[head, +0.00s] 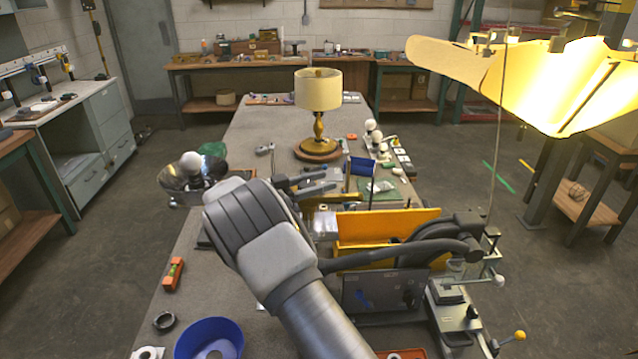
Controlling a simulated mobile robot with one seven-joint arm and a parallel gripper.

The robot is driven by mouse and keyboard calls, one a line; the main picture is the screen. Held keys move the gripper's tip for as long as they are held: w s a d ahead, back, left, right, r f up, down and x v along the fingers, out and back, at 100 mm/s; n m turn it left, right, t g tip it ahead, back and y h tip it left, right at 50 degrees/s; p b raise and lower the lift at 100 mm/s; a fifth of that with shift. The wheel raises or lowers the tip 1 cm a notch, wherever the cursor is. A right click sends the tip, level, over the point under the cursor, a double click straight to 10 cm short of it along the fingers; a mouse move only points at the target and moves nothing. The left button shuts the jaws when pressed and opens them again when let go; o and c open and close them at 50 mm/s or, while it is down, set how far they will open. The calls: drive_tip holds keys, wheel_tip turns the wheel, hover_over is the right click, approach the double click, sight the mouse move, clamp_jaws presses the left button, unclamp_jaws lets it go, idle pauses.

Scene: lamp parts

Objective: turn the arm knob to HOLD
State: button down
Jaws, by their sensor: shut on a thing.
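My gripper (312,185) is at the middle of the bench, reaching away from the camera and to the right. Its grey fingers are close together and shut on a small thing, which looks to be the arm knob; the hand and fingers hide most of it. I cannot read any HOLD mark or tell the knob's angle. A black jointed arm (432,248) runs from beside my wrist to a thick joint at the right, above a dark grey box (384,291). A yellow tray (388,224) stands behind this arm.
A table lamp (318,92) stands farther back on the bench. A bright yellow shade (540,80) hangs at upper right. A blue ring-shaped bowl (209,338) and an orange level (173,274) lie at front left. A blue panel (362,166) stands just beyond my fingers.

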drive_tip(key=shift+c, duration=1.3)
unclamp_jaws()
drive_tip(key=shift+a, duration=0.1)
drive_tip(key=b+v, duration=0.1)
drive_tip(key=v, duration=0.6)
drive_tip(key=shift+s+a, duration=0.15)
